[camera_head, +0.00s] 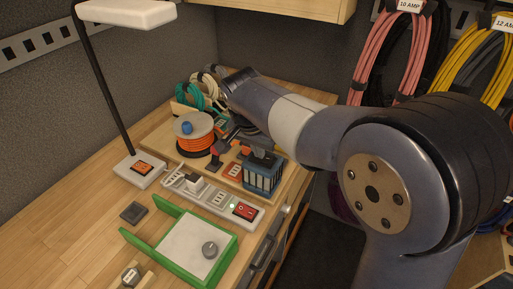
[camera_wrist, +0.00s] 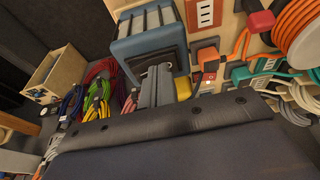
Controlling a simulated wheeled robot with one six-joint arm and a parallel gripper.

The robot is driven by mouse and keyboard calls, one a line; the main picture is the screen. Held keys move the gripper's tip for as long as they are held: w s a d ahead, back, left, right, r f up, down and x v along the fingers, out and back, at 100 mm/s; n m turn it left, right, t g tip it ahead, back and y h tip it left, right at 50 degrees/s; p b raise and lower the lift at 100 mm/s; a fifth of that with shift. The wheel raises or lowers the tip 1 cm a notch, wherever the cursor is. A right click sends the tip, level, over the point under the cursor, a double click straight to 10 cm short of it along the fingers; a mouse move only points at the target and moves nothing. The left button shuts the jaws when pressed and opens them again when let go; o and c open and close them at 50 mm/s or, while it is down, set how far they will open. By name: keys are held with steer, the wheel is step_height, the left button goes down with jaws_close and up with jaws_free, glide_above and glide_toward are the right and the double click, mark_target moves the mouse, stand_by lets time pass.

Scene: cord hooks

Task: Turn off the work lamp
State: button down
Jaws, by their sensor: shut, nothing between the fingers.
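The work lamp has a white head (camera_head: 125,12) at the top left of the head view, on a thin black arm. I cannot tell which way the rocker is tipped. The lamp does not show in the wrist view. My gripper (camera_wrist: 157,72) is shut and empty, its grey fingers close to a blue ribbed box (camera_wrist: 145,35). In the head view my arm covers part of the gripper, over the tray right of the lamp base.
A power strip (camera_head: 214,198) with a red switch and green light lies right of the lamp base. A green-sided stand (camera_head: 165,217) with a knob is in front. An orange cord spool (camera_head: 194,137) stands behind. Coiled cords hang at right. Bare bench lies left.

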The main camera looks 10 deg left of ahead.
steer(key=shift+s+d+r, duration=0.15)
steer(key=shift+d, duration=0.25)
steer(key=v, duration=1.1)
steer(key=x, duration=0.8)
steer(key=shift+w+a+r+y+b, duration=0.3)
steer(key=shift+w+r+b, duration=0.3)
steer(key=shift+b, duration=0.2)
steer(key=v, duration=0.8)
steer(key=shift+s+r, duration=0.3)
